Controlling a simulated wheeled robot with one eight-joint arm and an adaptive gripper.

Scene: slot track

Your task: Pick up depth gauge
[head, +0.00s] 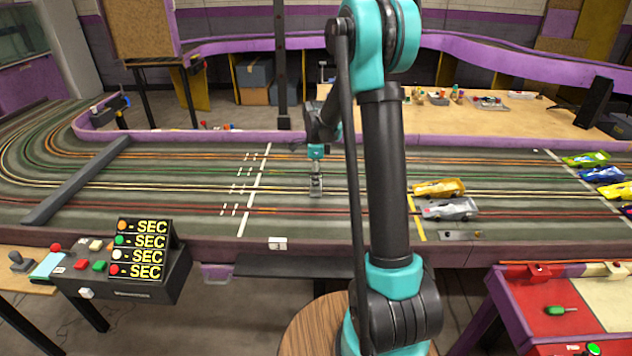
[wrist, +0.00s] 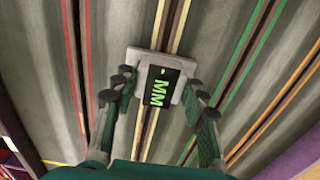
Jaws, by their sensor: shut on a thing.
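The depth gauge (wrist: 157,64) is a small light grey block with a black display reading "MM" in green. In the wrist view it sits between the fingers of my gripper (wrist: 158,82), which is shut on it from both sides. In the head view my gripper (head: 316,172) points down over the middle of the slot track, with the grey gauge (head: 316,188) at its tips. I cannot tell whether the gauge touches the track or is just above it.
The slot track (head: 190,175) runs across the view. A dark bar (head: 78,180) crosses it at left. A yellow car (head: 438,188) and a silver car (head: 450,209) stand to the right. A timing box (head: 140,270) is at front left. Track around the gauge is clear.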

